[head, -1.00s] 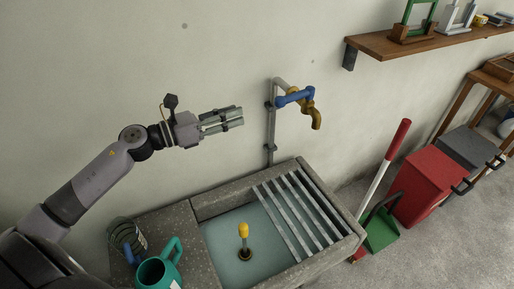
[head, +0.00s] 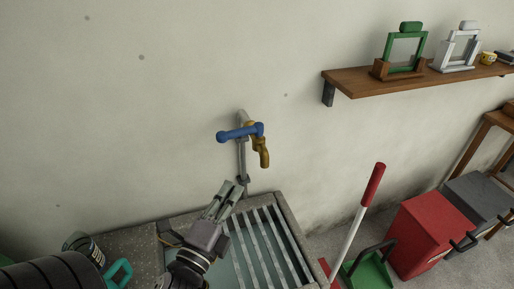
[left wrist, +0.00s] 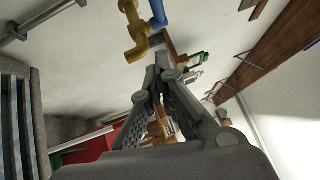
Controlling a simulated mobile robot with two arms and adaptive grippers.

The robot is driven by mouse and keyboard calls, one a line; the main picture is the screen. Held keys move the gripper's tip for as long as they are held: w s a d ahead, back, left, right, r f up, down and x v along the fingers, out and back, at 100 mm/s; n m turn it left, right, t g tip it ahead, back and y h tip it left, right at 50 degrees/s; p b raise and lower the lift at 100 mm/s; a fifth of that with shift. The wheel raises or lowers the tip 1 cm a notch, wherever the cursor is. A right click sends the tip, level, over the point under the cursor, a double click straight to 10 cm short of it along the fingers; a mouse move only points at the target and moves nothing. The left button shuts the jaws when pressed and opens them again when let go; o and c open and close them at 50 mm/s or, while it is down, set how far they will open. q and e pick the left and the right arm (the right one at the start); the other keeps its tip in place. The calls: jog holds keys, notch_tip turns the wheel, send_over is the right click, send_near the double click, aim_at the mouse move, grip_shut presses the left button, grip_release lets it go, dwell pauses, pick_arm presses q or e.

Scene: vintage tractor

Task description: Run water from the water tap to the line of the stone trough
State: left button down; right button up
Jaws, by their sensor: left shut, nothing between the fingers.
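The brass water tap (head: 263,155) is on a wall pipe above the stone trough (head: 292,232), with its blue lever (head: 236,134) pointing left. No stream shows below the spout. The trough holds pale water, seen between the metal slats over its right part; my arm covers much of the basin, and I cannot make out a line. My left gripper (head: 230,190) is shut and empty, pointing up, below the lever and apart from it. In the left wrist view, the tap (left wrist: 137,38) and lever (left wrist: 159,12) show beyond the fingers.
A teal watering can (head: 119,272) and a jar (head: 84,246) stand at the trough's left. A wooden shelf (head: 410,80) is at upper right. A red-handled pole (head: 360,215), green dustpan (head: 368,271) and red bin (head: 428,232) stand right of the trough. The wall left of the tap is clear.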

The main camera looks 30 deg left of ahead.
aim_at(240, 133)
pick_arm(q)
jog(key=w+a+r+p, duration=0.2)
jog(key=w+a+p, duration=0.3)
jog(key=w, duration=0.6)
jog(key=shift+w+p, duration=0.3)
pick_arm(e)
notch_tip(240, 133, up, 6)
jog(key=a, duration=0.1)
jog(key=shift+s+a, duration=0.2)
jog(key=shift+s, duration=0.25)
jog(key=shift+a, duration=0.15)
pick_arm(q)
jog(key=shift+w+a+r, duration=0.2)
jog(key=shift+a+r, duration=0.1)
jog(key=shift+a, duration=0.45)
pick_arm(e)
jog(key=shift+s+a+r, duration=0.15)
jog(key=shift+s+a, duration=0.05)
jog(key=shift+a, duration=0.2)
jog(key=shift+d, duration=0.1)
